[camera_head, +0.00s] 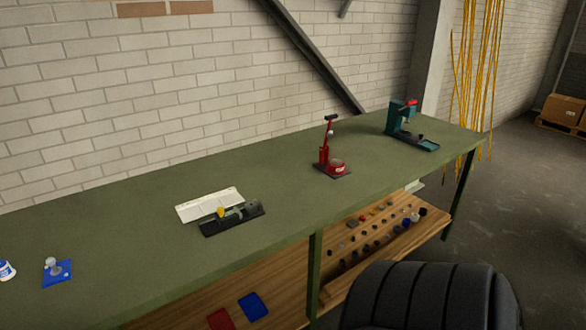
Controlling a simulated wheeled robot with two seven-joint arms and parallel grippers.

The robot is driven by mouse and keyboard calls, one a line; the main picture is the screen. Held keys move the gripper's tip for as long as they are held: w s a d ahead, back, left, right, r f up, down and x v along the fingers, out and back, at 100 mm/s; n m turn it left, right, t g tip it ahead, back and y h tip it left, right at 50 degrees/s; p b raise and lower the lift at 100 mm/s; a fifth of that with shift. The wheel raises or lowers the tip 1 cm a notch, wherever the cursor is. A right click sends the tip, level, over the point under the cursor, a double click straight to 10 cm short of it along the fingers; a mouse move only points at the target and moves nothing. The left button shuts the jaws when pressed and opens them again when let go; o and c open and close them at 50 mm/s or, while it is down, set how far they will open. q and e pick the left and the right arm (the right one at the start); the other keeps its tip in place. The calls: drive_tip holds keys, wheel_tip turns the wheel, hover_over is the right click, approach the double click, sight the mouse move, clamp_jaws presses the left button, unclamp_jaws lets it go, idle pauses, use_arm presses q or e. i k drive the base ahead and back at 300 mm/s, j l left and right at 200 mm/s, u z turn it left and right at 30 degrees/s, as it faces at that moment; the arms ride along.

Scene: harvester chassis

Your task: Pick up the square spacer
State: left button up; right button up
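I cannot pick out the square spacer for certain. Several small parts (378,232) in black, grey, red, yellow and blue lie in rows on the wooden lower shelf (285,270) under the green bench, at the right of the picture. They are too small to tell their shapes. Neither of my grippers shows in this view.
The green bench top (270,178) carries a black fixture with a white tray (210,205), a red press (330,160), a teal press (402,117) and a blue-based part (57,272). Red (221,319) and blue (253,306) trays lie on the shelf. A green leg (314,275) stands before the shelf.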

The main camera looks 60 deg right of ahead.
sight(251, 207)
drive_tip(key=z, duration=1.5)
drive_tip(key=k+j+z, duration=0.15)
